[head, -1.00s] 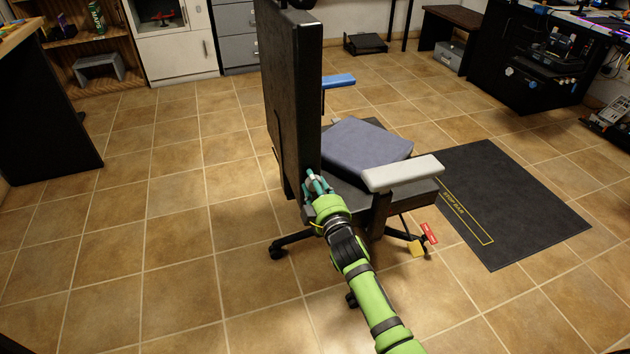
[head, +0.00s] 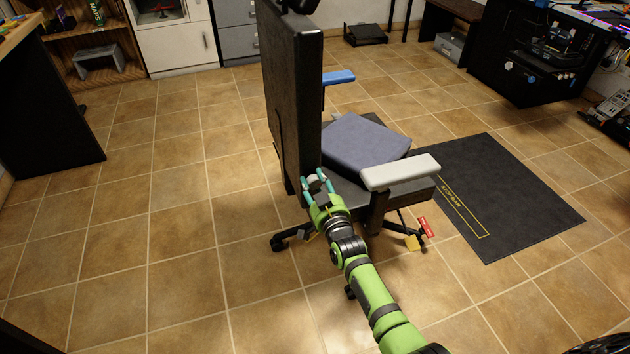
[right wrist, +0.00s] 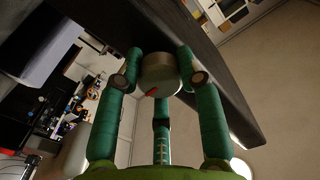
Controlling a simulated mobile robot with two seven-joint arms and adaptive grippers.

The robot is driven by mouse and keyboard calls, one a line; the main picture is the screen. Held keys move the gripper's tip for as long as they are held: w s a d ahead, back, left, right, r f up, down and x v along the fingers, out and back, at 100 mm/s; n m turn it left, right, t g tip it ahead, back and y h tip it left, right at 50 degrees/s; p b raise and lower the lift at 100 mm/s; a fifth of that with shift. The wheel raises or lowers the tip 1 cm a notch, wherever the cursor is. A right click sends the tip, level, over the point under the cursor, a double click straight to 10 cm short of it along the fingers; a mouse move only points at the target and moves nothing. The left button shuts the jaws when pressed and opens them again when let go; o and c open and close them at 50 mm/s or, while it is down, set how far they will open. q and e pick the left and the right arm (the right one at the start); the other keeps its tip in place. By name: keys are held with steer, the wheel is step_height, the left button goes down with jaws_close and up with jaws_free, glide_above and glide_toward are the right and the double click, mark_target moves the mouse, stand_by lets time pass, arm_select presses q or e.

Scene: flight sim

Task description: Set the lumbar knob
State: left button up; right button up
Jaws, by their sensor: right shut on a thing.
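The lumbar knob (right wrist: 160,74) is a grey round knob with a small red mark, on the side edge of the chair's black backrest (head: 295,100). My right gripper (head: 316,182) is at the lower side of the backrest. In the right wrist view its teal fingers (right wrist: 160,85) are closed around the knob. The red mark points down and to the left there. The chair has a blue-grey cushion (head: 362,142) on its seat and a pale armrest (head: 400,171) on the near side. My left gripper is not in view.
A blue armrest (head: 338,77) is on the chair's far side. A red tag (head: 426,227) and a yellow tag (head: 411,243) hang below the seat. A dark mat (head: 505,200) lies to the right. The tiled floor on the left is clear.

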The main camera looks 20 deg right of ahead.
steer(key=m, duration=0.2)
steer(key=r+m, duration=0.1)
steer(key=shift+w+m, duration=0.15)
steer(key=shift+m, duration=0.25)
steer(key=m, duration=0.3)
steer(key=shift+d+m, duration=0.2)
steer(key=shift+m, duration=0.1)
steer(key=m, duration=0.3)
steer(key=shift+d, duration=0.15)
steer(key=shift+m+b, duration=0.45)
steer(key=shift+m, duration=0.65)
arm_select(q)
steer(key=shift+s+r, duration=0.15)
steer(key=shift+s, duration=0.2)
arm_select(e)
steer(key=shift+d, duration=0.1)
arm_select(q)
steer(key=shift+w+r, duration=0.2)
arm_select(e)
steer(key=shift+f, duration=0.1)
steer(key=o, duration=1.1)
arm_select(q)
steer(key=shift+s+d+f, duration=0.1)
arm_select(e)
steer(key=shift+o, duration=0.2)
steer(key=shift+f, duration=0.2)
